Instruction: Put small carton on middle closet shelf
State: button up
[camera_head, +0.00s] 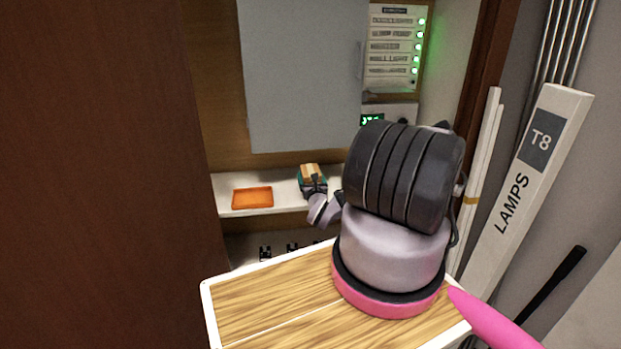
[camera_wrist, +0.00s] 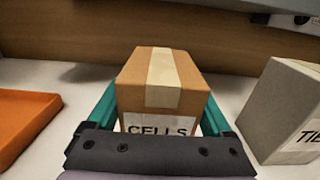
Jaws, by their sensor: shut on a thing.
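The small carton (camera_wrist: 163,85) is brown with a pale tape strip and a label reading "CELLS". My gripper (camera_wrist: 160,108) has its teal fingers on both sides of the carton and is shut on it. In the head view the carton (camera_head: 312,170) shows at the white closet shelf (camera_head: 225,202), to the right of an orange tray. My gripper (camera_head: 312,182) is partly hidden there by my arm. In the wrist view the carton is over the shelf (camera_wrist: 85,85); I cannot tell whether it touches it.
The orange tray (camera_head: 252,197) lies left of the carton. A grey box (camera_wrist: 285,110) stands close on its right. A grey panel (camera_head: 305,75) hangs above the shelf. A long "LAMPS" box (camera_head: 525,190) leans at the right. A brown panel (camera_head: 95,170) stands at the left.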

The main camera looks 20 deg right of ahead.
jog(key=o, duration=1.3)
jog(key=shift+c, duration=0.2)
jog(key=shift+r, duration=0.1)
jog(key=v, duration=1.2)
